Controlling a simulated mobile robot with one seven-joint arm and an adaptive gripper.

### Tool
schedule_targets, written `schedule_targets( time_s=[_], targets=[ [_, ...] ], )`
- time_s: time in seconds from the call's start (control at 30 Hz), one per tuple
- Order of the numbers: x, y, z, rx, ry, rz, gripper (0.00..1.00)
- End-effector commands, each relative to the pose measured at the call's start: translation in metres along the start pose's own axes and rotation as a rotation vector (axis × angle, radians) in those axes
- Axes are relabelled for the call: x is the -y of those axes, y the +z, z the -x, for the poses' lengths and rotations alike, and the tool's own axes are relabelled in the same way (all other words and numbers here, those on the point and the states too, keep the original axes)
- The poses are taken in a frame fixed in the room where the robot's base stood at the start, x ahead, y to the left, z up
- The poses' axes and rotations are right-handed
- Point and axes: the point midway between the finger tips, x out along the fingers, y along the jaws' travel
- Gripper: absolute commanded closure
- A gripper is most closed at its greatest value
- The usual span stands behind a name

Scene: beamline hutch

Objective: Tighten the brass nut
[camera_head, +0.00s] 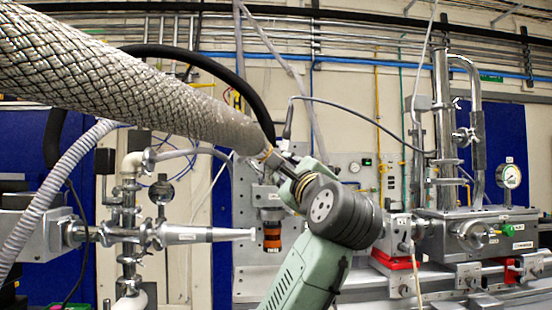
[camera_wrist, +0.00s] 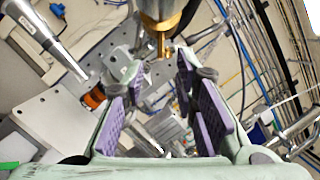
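The brass nut (camera_wrist: 161,24) shows at the top middle of the wrist view, as a gold collar on a silver fitting with a narrow gold stem below it. In the head view a small brass-coloured band (camera_head: 263,153) shows at the lower right end of a thick braided hose, partly hidden by my arm. My gripper (camera_wrist: 160,70) has its two purple-padded fingers apart, with a clear gap between the pads. The nut appears just beyond the fingertips; I cannot tell whether they touch it. In the head view my gripper (camera_head: 287,169) is close to the hose end.
The braided hose (camera_head: 120,85) crosses the upper left. A metal cone (camera_head: 190,234) and an orange-ringed part (camera_head: 272,237) stand left of my arm. A steel chamber (camera_head: 475,240) with a pressure gauge (camera_head: 508,176) is at the right. Loose cables hang behind.

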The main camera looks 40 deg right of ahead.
Motion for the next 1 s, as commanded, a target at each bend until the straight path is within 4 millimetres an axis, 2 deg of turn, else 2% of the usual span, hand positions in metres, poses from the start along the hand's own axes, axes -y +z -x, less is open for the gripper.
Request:
schedule_targets(
  time_s=[0.1, 0.33, 0.7, 1.0],
  targets=[
    [0.003, 0.002, -0.024, 0.0, 0.003, 0.001, 0.73],
    [0.001, 0.002, -0.052, 0.0, 0.0, 0.002, 0.73],
    [0.0, 0.001, -0.058, 0.001, -0.002, 0.002, 0.73],
    [0.0, 0.001, -0.058, 0.001, -0.001, 0.002, 0.93]
  ],
)
